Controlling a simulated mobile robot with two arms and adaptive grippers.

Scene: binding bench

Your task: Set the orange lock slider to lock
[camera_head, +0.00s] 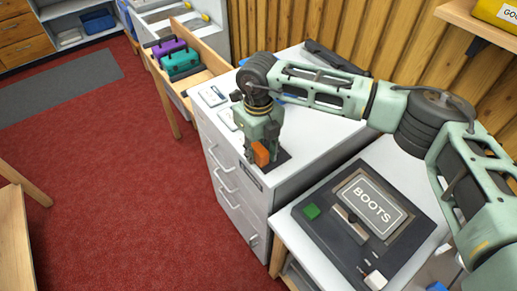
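The orange lock slider (261,153) shows as a small orange block at the front edge of the white cabinet top, by a dark plate (279,160). My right gripper (256,157) points down at it from above, with its fingers right beside the orange block. The gripper's body hides part of the slider and plate. I cannot tell whether the fingers touch or grip it, nor which position the slider is in. My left gripper is not in view.
A dark device with a BOOTS label (371,206) and a green button (312,211) sits on the white bench at the right. White switch-like plates (213,96) lie left of my gripper. An open wooden drawer (203,47) with purple and teal cases (181,63) stands behind.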

